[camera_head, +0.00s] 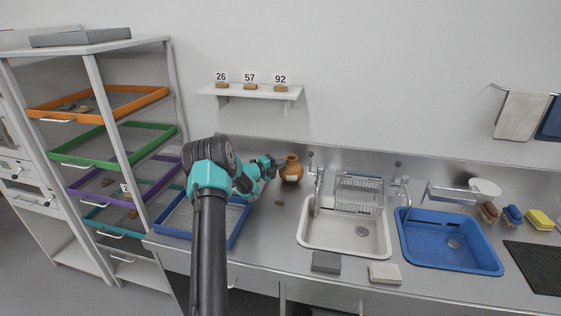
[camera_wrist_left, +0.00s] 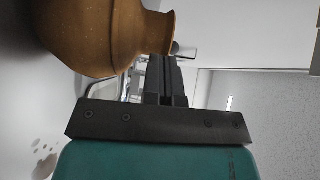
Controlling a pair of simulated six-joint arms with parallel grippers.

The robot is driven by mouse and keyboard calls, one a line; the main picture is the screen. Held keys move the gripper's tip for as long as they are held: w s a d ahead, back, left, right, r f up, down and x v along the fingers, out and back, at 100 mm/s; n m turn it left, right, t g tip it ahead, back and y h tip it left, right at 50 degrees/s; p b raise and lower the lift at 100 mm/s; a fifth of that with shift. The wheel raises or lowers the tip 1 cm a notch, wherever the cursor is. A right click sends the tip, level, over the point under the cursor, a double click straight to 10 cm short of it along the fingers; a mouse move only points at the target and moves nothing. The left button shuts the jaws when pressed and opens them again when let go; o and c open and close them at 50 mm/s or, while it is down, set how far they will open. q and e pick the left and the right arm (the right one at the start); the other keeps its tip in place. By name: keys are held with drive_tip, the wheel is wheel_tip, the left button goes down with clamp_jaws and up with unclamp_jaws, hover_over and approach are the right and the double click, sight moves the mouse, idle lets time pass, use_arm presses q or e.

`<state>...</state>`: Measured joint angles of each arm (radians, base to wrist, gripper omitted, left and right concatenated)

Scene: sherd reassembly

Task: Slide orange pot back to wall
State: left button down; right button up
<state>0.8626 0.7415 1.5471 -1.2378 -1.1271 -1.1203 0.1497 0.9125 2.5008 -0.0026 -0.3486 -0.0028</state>
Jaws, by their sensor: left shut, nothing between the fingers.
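The orange-brown pot (camera_head: 291,169) stands upright on the steel counter near the back wall, left of the white sink. It carries a small pale label. My left gripper (camera_head: 272,163) is at the pot's left side, with its fingers shut and nothing between them. In the left wrist view the pot (camera_wrist_left: 100,35) fills the upper left, lying sideways in the picture. The shut fingers (camera_wrist_left: 165,75) are right beside its rim; I cannot tell whether they touch it. My right gripper is in neither view.
A blue tray (camera_head: 238,234) lies left on the counter, partly behind my arm. A small brown sherd (camera_head: 280,203) lies in front of the pot. The white sink (camera_head: 345,245), tap (camera_head: 318,185) and dish rack (camera_head: 360,195) stand to the right. A wall shelf (camera_head: 250,91) hangs above.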

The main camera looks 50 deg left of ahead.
use_arm(q)
drive_tip(key=s+a, duration=0.1)
drive_tip(key=s, duration=0.7)
drive_tip(key=shift+s+a, duration=0.25)
drive_tip(key=shift+n+y, duration=0.4)
drive_tip(key=shift+y, duration=0.3)
drive_tip(key=s+d, duration=0.2)
drive_tip(key=d, duration=0.1)
drive_tip(key=s+d, duration=0.1)
drive_tip(key=shift+s+d+r, duration=0.2)
drive_tip(key=shift+s+r, duration=0.1)
drive_tip(key=shift+r, duration=0.05)
drive_tip(key=w, duration=1.2)
drive_tip(key=shift+a, duration=0.3)
drive_tip(key=shift+w+a, duration=0.45)
drive_tip(key=shift+w, duration=0.1)
